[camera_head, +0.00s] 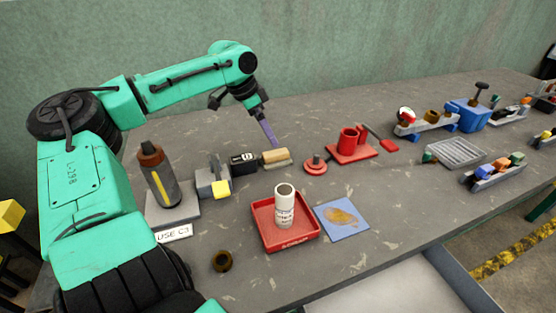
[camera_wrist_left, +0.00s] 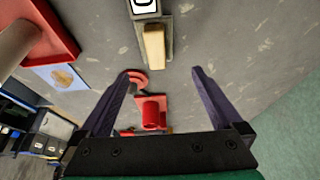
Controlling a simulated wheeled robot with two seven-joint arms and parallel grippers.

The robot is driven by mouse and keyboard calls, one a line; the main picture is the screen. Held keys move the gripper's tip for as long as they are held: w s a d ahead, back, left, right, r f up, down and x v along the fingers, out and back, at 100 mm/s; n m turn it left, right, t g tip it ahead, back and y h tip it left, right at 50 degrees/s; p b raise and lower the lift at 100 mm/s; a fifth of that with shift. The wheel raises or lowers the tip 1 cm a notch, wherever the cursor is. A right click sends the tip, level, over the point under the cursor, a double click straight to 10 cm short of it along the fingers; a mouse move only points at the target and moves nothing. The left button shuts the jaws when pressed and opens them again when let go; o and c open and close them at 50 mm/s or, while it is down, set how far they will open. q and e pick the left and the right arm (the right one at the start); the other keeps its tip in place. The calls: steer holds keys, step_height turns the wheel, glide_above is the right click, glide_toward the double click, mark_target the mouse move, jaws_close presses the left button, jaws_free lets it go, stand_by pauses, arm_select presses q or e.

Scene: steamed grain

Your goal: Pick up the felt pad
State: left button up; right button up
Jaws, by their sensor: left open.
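The thing that looks most like the felt pad is a tan block on a flat grey base (camera_head: 275,156), lying on the grey table in the middle. It also shows in the left wrist view (camera_wrist_left: 154,48), at the top centre. My left gripper (camera_head: 272,143) is above the table, just behind the block in the head view. Its purple fingers (camera_wrist_left: 160,74) are spread, with nothing between them. In the left wrist view the block lies beyond the fingertips. My right gripper is not in view.
The table behind is clear.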

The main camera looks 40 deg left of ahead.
mark_target(279, 151)
arm_select(q)
steer(key=x, duration=0.9)
steer(key=shift+s+d, duration=0.25)
steer(key=shift+w+f, duration=0.15)
steer(key=shift+f, duration=0.05)
steer(key=c, duration=1.3)
step_height(279, 151, up, 20)
steer(key=shift+r+p, duration=0.1)
steer(key=shift+p, duration=0.75)
steer(key=shift+c, duration=0.2)
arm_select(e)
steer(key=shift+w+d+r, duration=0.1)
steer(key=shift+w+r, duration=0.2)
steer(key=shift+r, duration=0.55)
